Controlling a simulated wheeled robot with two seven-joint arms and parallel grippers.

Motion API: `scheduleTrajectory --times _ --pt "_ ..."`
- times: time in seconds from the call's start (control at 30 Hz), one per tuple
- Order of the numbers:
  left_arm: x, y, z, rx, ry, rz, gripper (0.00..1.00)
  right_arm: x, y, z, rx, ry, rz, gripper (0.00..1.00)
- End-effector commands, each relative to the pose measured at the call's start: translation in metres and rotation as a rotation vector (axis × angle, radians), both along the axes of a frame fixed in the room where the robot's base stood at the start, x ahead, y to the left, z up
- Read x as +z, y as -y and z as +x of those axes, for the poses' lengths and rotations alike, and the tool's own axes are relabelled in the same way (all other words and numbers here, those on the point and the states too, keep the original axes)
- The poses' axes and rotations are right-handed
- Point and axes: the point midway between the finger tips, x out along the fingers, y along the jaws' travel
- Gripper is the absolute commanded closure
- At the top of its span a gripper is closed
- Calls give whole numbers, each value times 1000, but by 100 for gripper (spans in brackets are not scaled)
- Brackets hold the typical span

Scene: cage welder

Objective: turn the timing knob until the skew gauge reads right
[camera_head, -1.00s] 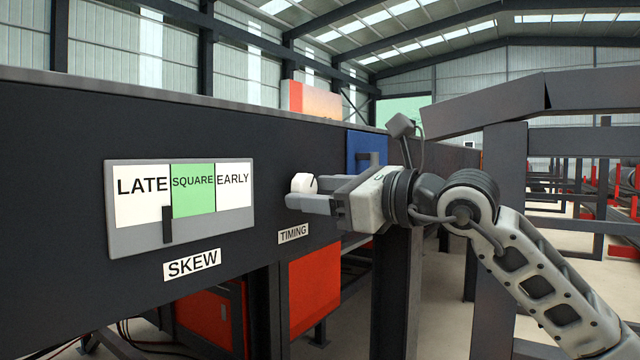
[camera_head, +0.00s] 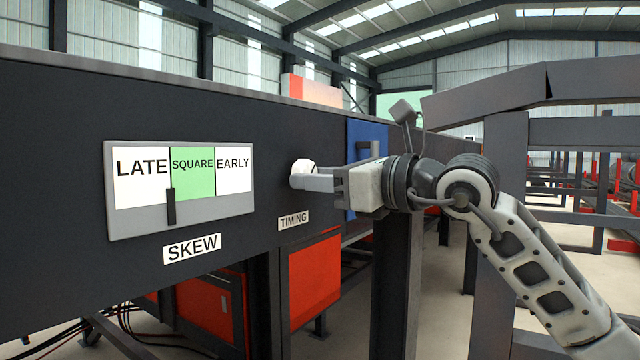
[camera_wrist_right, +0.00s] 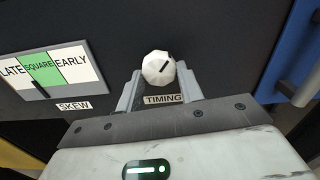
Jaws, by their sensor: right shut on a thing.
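The timing knob (camera_head: 302,166) is white and faceted, on the dark panel above the TIMING label (camera_head: 293,220). My right gripper (camera_head: 299,180) is shut on the knob. The wrist view shows the knob (camera_wrist_right: 158,69) between its two fingers, with its black mark slanting to the upper right. The skew gauge (camera_head: 182,220) has white LATE, green SQUARE and white EARLY zones. Its dark pointer (camera_head: 171,208) stands at the border of LATE and SQUARE, at the left edge of the green. My left gripper is not in view.
The dark panel (camera_head: 60,180) runs across the left and middle. A blue box with a handle (camera_head: 367,150) stands just right of the knob. Red cabinets (camera_head: 315,275) are below. Grey steel frames (camera_head: 505,190) stand on the right near my right arm.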

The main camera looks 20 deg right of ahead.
Motion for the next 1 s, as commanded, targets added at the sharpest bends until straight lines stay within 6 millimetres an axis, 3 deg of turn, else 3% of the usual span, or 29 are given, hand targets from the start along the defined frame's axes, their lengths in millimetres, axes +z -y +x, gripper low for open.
scheduleTrajectory --times 0.5,1.0 --pt "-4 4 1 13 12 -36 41 -1 -1 -1 1 -194 249 86" --pt "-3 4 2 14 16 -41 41 0 -1 -1 0 -233 298 86"
